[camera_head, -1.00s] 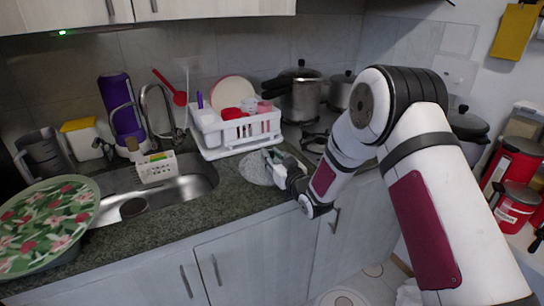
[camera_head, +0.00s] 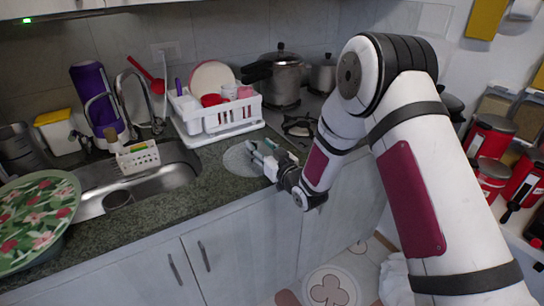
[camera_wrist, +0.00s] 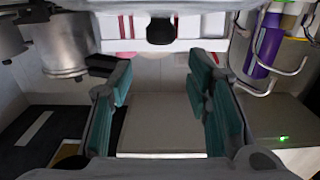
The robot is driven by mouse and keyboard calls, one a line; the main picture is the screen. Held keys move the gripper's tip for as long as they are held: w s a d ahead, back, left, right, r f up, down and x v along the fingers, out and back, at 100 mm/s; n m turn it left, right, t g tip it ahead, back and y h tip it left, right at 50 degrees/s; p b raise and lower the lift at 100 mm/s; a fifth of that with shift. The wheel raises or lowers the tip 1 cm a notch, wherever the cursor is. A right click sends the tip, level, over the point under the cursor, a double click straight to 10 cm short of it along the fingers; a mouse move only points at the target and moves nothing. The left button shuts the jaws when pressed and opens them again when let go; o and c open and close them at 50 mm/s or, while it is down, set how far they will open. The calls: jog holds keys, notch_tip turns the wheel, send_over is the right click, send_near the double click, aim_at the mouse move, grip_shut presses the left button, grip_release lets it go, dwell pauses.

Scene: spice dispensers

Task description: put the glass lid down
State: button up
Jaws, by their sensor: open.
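A round grey, see-through disc, which looks like the glass lid (camera_head: 238,162), lies on the stone counter in the head view, in front of the white dish rack. My gripper (camera_head: 262,157) is at the lid's right side and covers part of it. In the wrist view my gripper (camera_wrist: 165,105) shows two teal-padded fingers spread apart with nothing between them. A dark round knob (camera_wrist: 160,30) shows at the top of the wrist view; I cannot tell whether it belongs to the lid. Whether a finger touches the lid cannot be told.
The dish rack (camera_head: 222,118) stands behind the lid. The sink (camera_head: 150,183) is to the left. A stove burner (camera_head: 300,127) and a pressure cooker (camera_head: 283,78) are behind and right. The counter's front edge runs close to my gripper.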

jog(key=v, duration=0.7)
jog(key=shift+s+d+r, duration=0.2)
jog(key=shift+s, duration=0.15)
jog(key=s+d+r+m+g+h, duration=0.2)
jog(key=s+d+r+h, duration=0.2)
jog(key=d+r, duration=0.35)
jog(key=s+d+r+m+g+h, duration=0.1)
jog(key=s+d+r+g+h, duration=0.1)
jog(key=s+d+r+h, duration=0.35)
jog(key=s+d+r+m+g, duration=0.1)
jog(key=s+d+g, duration=0.2)
jog(key=s, duration=1.1)
jog(key=s+d+r+m+g, duration=0.2)
jog(key=s+d, duration=0.3)
jog(key=s, duration=1)
jog(key=shift+s+m+g, duration=0.25)
jog(key=shift+m+g, duration=0.05)
jog(key=shift+g, duration=0.6)
jog(key=shift+d+r+h, duration=0.1)
jog(key=shift+r+h, duration=0.15)
